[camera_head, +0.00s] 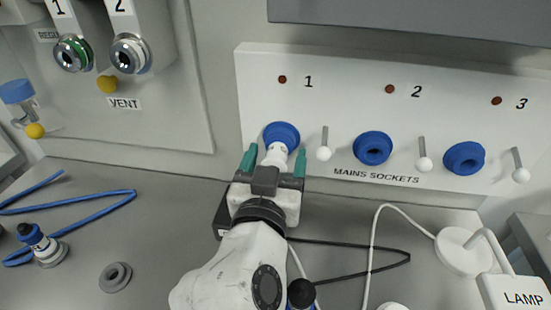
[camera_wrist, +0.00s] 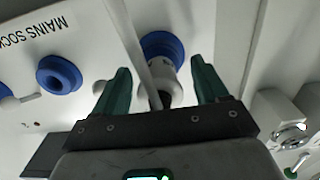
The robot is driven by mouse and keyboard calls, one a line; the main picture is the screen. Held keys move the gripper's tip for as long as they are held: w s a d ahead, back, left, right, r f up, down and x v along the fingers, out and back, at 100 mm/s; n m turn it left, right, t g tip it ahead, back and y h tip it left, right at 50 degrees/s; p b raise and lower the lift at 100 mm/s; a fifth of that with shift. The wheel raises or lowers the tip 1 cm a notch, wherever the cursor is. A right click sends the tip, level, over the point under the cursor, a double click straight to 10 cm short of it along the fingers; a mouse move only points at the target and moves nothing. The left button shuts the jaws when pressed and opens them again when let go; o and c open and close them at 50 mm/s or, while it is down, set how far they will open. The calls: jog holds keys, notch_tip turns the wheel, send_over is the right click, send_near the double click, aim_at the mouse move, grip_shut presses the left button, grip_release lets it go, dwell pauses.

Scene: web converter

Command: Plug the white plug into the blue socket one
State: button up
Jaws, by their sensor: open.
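The white plug (camera_head: 275,155) sits at the blue socket one (camera_head: 283,133), its front end against or inside the blue ring. How deep it sits I cannot tell. In the wrist view the plug (camera_wrist: 162,75) points into the blue socket (camera_wrist: 162,45). My gripper (camera_head: 276,158) is open, with one green finger on each side of the plug. In the wrist view a gap shows between each finger of my gripper (camera_wrist: 162,82) and the plug.
Blue sockets two (camera_head: 372,148) and three (camera_head: 464,158) are empty, with white toggle switches (camera_head: 324,152) beside the sockets. A lamp (camera_head: 465,250) with a white cable stands right. A blue cable (camera_head: 100,205) and a grey ring (camera_head: 115,277) lie left on the bench.

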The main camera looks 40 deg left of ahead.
jog(key=shift+s, duration=0.1)
jog(key=b+v, duration=0.1)
jog(key=v, duration=0.9)
jog(key=shift+s, duration=0.3)
jog(key=shift+d, duration=0.15)
